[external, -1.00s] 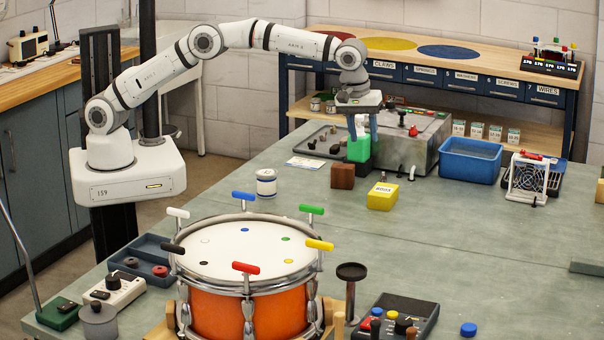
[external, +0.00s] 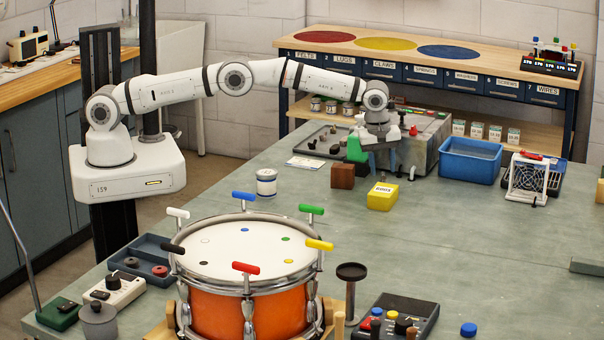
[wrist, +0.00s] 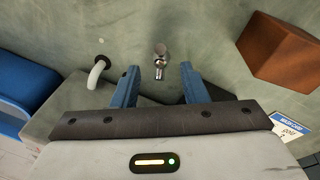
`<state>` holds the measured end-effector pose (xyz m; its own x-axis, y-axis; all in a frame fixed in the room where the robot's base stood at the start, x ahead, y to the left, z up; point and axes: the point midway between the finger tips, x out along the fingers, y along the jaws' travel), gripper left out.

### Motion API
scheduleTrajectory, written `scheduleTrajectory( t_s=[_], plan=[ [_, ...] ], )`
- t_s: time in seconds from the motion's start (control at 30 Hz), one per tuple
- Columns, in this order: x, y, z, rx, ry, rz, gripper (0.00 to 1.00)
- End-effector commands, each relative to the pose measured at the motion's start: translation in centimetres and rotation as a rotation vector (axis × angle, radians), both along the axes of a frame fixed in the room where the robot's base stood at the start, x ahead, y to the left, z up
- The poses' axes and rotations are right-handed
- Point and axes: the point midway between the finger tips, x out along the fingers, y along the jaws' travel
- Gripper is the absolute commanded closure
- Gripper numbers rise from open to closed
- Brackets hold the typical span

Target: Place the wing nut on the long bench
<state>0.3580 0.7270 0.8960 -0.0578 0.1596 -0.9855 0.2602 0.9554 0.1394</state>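A small silvery metal piece, which looks like the wing nut (wrist: 160,60), rests on the grey-green bench top (wrist: 205,25) in the wrist view. It lies just beyond my fingertips, roughly centred between them. I cannot make it out in the external view. My gripper (wrist: 157,88) is open, with its two blue fingers apart and nothing between them. In the external view my gripper (external: 380,162) points down low over the large grey-green bench (external: 470,240), behind the yellow box (external: 382,196). The fingertips are partly hidden there.
A brown block (external: 343,176) stands close to my gripper, also in the wrist view (wrist: 280,50). A white hooked piece (wrist: 98,72) is on the other side. A grey metal box (external: 425,150), blue bin (external: 470,160) and green block (external: 354,148) are near. A wood-topped workbench (external: 500,62) stands behind.

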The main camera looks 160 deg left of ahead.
Motion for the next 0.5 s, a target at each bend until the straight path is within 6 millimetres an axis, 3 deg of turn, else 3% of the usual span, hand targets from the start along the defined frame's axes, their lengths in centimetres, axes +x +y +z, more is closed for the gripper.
scheduleTrajectory(
  t_s=[0.1, 0.33, 0.5],
  plan=[
    [-0.04, 0.21, -1.22, 0.0, 0.0, -0.001, 0.6],
    [-0.03, 0.24, -1.45, 0.001, 0.0, -0.001, 0.61],
    [-0.03, 0.23, -1.44, 0.001, 0.0, -0.001, 0.75]
  ],
)
